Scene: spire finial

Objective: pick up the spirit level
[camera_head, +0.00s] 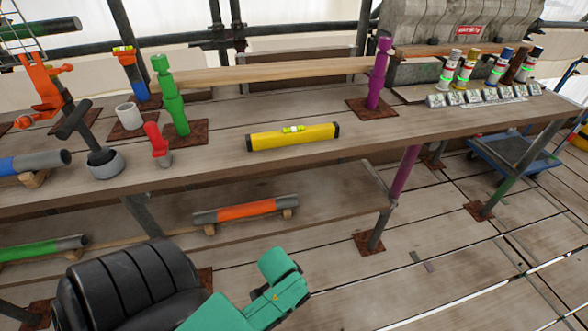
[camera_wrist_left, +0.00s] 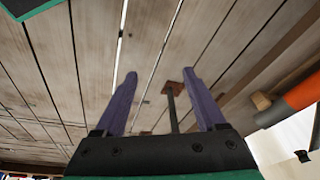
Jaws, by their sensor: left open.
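The spirit level (camera_head: 290,139) is a yellow bar with dark end caps and a bright green-yellow vial on its top edge. It lies along the front part of the wooden bench (camera_head: 220,155), near the middle of the head view. My left gripper (camera_wrist_left: 160,78) shows in the left wrist view with its two purple fingers spread apart and nothing between them. That view shows plank flooring beyond the fingers, and no spirit level. In the head view only teal and black parts of my own body show at the bottom. My right gripper is in neither view.
A red fitting (camera_head: 157,145), a green post (camera_head: 170,100) and a grey-based tool (camera_head: 104,163) stand left of the level. A purple post (camera_head: 379,75) stands behind it to the right. An orange tube (camera_head: 246,210) lies on the lower shelf. Bench space right of the level is clear.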

